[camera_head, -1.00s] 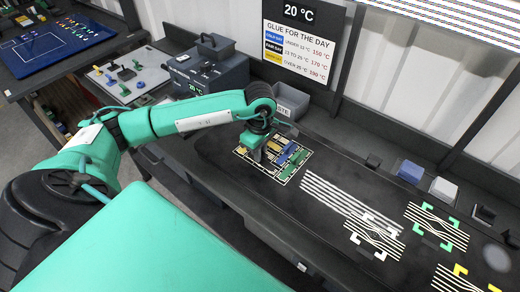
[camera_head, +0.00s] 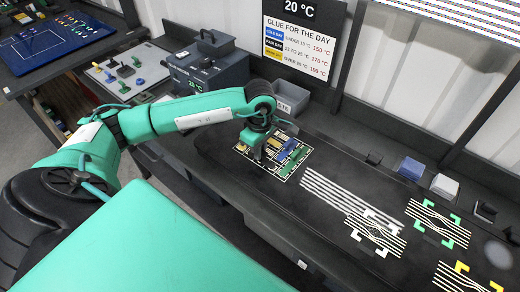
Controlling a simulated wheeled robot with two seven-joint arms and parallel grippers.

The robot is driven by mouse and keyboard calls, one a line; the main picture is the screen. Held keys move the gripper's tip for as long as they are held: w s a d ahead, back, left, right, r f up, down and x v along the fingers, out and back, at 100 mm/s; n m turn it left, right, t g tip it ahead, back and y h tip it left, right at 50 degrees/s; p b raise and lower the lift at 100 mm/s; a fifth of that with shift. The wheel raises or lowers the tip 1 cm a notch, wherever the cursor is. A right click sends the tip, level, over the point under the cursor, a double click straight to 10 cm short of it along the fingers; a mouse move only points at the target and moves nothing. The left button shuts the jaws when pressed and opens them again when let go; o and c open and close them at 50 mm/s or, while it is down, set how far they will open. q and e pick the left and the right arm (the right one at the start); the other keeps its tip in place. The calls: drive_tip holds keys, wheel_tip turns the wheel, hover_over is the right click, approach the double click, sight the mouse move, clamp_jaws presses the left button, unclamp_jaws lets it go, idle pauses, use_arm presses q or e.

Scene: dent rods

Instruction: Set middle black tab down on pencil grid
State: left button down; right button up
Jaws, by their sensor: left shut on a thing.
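The pencil grid (camera_head: 285,178) is a pale-lined rectangle on the dark bench, with yellow, blue and green tabs on it. My left gripper (camera_head: 258,157) points down over the left part of the grid, close to its surface. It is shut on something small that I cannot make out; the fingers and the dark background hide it. I cannot tell whether the held thing touches the grid. No black tab shows clearly. My right gripper is not in view.
A grey bin (camera_head: 290,98) and a dark glue machine (camera_head: 208,68) stand behind the grid. White stripes (camera_head: 335,193) lie to its right, then striped panels with white, green and yellow corner marks. Blue (camera_head: 411,168) and pale (camera_head: 444,186) blocks stand along the back.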

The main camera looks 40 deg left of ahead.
use_arm(q)
drive_tip(key=shift+f, duration=0.15)
drive_tip(key=c, duration=1.4)
unclamp_jaws()
wheel_tip(320, 180, up, 14)
drive_tip(key=b, duration=0.3)
drive_tip(key=shift+s+f, duration=0.1)
